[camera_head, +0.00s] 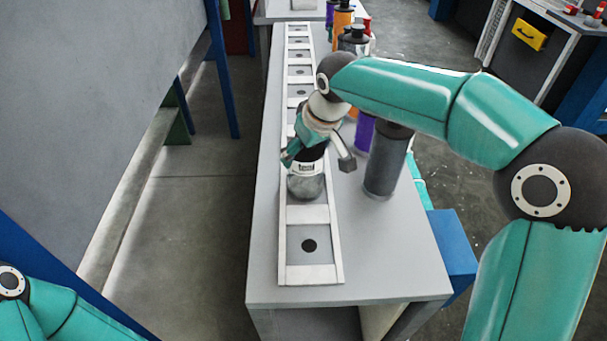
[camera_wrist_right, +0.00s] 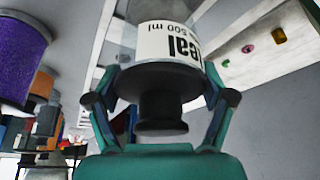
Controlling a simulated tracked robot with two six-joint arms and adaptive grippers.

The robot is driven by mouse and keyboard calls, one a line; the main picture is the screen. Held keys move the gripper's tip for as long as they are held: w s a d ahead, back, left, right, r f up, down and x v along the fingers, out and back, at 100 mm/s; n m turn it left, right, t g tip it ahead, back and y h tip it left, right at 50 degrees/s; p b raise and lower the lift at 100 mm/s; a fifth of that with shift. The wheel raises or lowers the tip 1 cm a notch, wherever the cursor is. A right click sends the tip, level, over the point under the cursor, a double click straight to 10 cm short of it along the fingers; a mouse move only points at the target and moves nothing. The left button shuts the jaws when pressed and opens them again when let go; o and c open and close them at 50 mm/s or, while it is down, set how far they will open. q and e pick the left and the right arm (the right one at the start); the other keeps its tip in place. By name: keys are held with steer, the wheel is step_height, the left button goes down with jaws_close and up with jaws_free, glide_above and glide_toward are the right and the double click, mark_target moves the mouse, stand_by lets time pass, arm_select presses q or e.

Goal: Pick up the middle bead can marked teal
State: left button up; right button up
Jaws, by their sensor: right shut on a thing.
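A clear-grey can with a white label and dark top (camera_head: 306,184) is upright at the white slotted rack on the bench, in the head view. Its label reads "teal" and "500 ml" in part in the right wrist view (camera_wrist_right: 168,45), where the can appears upside down. My right gripper (camera_head: 318,162) is shut on this can, with one finger on each side of its dark upper part; the fingers also show in the wrist view (camera_wrist_right: 163,105). I cannot tell whether the can's base touches the rack. My left gripper is out of view.
The long white rack (camera_head: 312,273) runs along the grey bench (camera_head: 400,270), with an empty slot in front of the can. A dark grey cylinder (camera_head: 385,165) and a purple one (camera_head: 364,132) stand close on the right. More containers (camera_head: 342,20) stand farther back.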

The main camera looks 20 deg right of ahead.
steer(key=c, duration=0.5)
steer(key=shift+r, duration=0.1)
steer(key=shift+r, duration=0.1)
